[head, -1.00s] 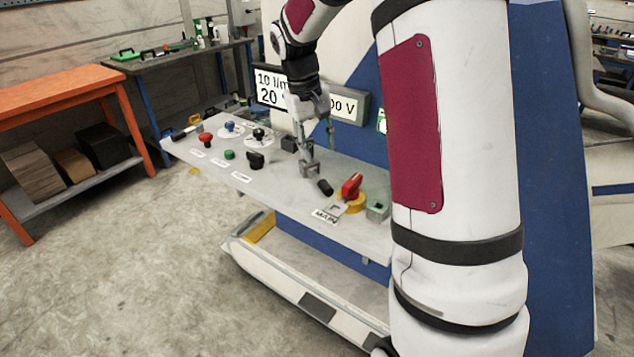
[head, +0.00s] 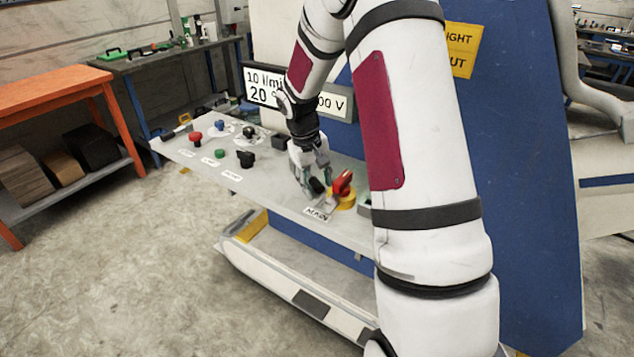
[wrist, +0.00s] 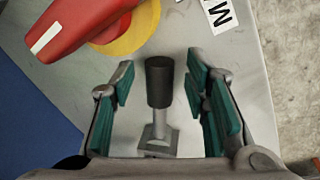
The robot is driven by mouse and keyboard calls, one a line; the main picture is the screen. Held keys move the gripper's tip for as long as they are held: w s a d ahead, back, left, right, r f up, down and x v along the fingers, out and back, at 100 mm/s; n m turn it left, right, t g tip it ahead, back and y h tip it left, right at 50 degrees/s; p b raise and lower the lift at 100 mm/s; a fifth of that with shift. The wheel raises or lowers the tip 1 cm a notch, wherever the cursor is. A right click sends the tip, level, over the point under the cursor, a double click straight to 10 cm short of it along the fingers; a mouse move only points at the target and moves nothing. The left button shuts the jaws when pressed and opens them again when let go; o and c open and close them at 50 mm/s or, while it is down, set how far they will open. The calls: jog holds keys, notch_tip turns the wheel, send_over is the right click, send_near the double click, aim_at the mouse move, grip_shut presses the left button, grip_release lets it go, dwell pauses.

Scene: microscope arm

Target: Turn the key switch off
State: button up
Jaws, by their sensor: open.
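A lever with a black cylindrical grip (wrist: 160,82) and a grey square metal base stands on the panel. In the wrist view it is between the two teal-padded fingers of my gripper (wrist: 162,98). The fingers are open, with a visible gap on each side of the lever. In the head view my gripper (head: 312,178) is low over the panel, partly hiding the lever, left of the red-and-yellow switch. I cannot tell which control is the key switch. A black knob (head: 245,158) sits farther left on the panel, with small labels that are unreadable here.
A red handle on a yellow disc (head: 342,186) is close beside my gripper; it also shows in the wrist view (wrist: 80,25). A label (head: 317,214) lies in front. The grey panel (head: 270,188) also carries red (head: 195,138), green (head: 219,153) and blue controls.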

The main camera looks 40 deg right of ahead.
aim_at(276, 192)
grip_shut()
jog(key=shift+a, duration=0.1)
jog(key=shift+w+a+m+b, duration=0.3)
jog(key=shift+a+m+b, duration=0.25)
jog(key=shift+a+m, duration=0.2)
jog(key=shift+w+a+m+b, duration=0.3)
jog(key=shift+a+m+b, duration=0.25)
jog(key=shift+m, duration=0.2)
jog(key=shift+w+a+m+g+b, duration=0.25)
jog(key=shift+w+a+m+b, duration=0.15)
jog(key=shift+a+m, duration=0.25)
jog(key=shift+w+a+m+g+b, duration=0.35)
jog(key=shift+a+m, duration=0.2)
jog(key=shift+m, duration=0.2)
jog(key=shift+w+a+m+y+b, duration=0.2)
jog(key=shift+w+a+m+b, duration=0.1)
jog(key=shift+w+a+m, duration=0.35)
jog(key=shift+w+a+m+y+b, duration=0.25)
jog(key=shift+w+m, duration=0.2)
jog(key=shift+m, duration=0.4)
jog(key=shift+w+a+m+y+b, duration=0.15)
jog(key=shift+w+a+m+b, duration=0.25)
jog(key=shift+w+m, duration=0.4)
jog(key=shift+w+a+m+y+b, duration=0.1)
jog(key=shift+w+a+m+b, duration=0.2)
jog(key=shift+w+m, duration=0.45)
jog(key=shift+a, duration=0.1)
